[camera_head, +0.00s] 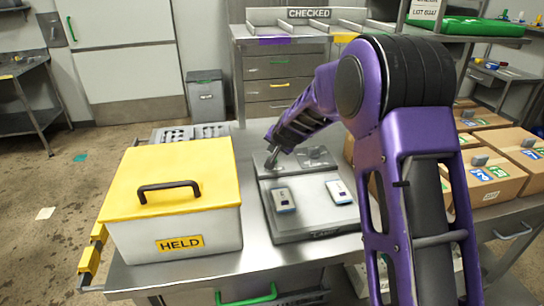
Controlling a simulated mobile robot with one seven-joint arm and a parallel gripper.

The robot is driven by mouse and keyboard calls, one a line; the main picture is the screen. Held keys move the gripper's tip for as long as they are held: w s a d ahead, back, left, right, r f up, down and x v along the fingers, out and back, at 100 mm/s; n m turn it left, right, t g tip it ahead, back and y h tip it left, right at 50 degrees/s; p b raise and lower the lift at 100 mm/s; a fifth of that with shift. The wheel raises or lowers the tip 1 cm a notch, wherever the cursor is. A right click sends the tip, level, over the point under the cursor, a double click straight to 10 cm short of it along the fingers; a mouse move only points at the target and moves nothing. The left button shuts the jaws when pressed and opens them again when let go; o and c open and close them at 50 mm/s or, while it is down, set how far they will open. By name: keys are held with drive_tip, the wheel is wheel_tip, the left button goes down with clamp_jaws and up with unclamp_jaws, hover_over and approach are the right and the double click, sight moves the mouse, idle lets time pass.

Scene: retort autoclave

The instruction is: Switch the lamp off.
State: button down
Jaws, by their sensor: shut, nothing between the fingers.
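No thing in view is clearly a lamp, and I cannot make out a lit bulb or its switch. A grey flat-topped unit (310,221) stands on the metal bench, with two small white and blue pieces on its sloping top, a left one (284,200) and a right one (339,192). My purple arm reaches from the right over the unit. My gripper (273,157) is shut and empty at the unit's back left corner, pointing down. I cannot tell whether it touches the unit. My arm hides the unit's right side.
A white box with a yellow lid (170,170), marked HELD, stands left of the unit. Cardboard cartons (490,183) lie at the right. A drawer cabinet (285,72) with a sorting rack marked CHECKED stands behind. A green tray (465,27) sits at the back right.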

wheel_tip(320, 180, up, 6)
drive_tip(key=p, duration=0.4)
drive_tip(key=shift+p, duration=0.3)
drive_tip(key=shift+s+f, duration=0.1)
